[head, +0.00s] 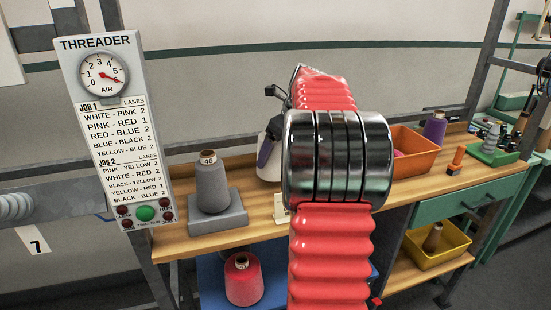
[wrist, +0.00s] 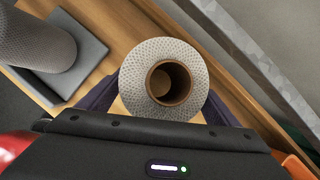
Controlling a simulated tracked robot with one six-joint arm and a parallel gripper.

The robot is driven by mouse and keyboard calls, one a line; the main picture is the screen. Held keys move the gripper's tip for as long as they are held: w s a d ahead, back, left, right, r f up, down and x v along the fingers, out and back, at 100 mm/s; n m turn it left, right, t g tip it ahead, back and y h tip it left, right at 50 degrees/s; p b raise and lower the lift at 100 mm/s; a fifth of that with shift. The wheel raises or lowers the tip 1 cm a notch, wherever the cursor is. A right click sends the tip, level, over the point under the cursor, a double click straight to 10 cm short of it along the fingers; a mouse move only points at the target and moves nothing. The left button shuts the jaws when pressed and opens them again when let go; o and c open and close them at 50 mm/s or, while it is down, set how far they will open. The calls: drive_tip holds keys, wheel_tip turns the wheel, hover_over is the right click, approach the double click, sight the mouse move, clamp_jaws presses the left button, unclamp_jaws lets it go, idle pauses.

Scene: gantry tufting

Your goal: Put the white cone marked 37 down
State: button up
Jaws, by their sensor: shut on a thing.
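A white cone (wrist: 188,50) stands out in the wrist view, seen from above down its brown hollow core. My gripper (wrist: 162,100) is shut on it, with a dark purple finger on each side. In the head view the white cone (head: 268,172) shows only in part, behind a purple finger and to the left of my red arm. It is over the back part of the wooden bench (head: 245,235). Its number is not readable. I cannot tell whether its base touches the bench.
A grey cone marked 46 (head: 212,187) stands on a grey block (head: 220,220) at left. An orange bin (head: 415,155) and a purple cone (head: 435,128) are at right. A red cone (head: 243,280) sits below. The THREADER panel (head: 105,130) rises at far left.

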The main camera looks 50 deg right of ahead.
drive_tip(key=shift+f, duration=1)
drive_tip(key=o, duration=1.7)
drive_tip(key=shift+f, duration=0.1)
drive_tip(key=v, duration=1.2)
drive_tip(key=shift+s, duration=0.15)
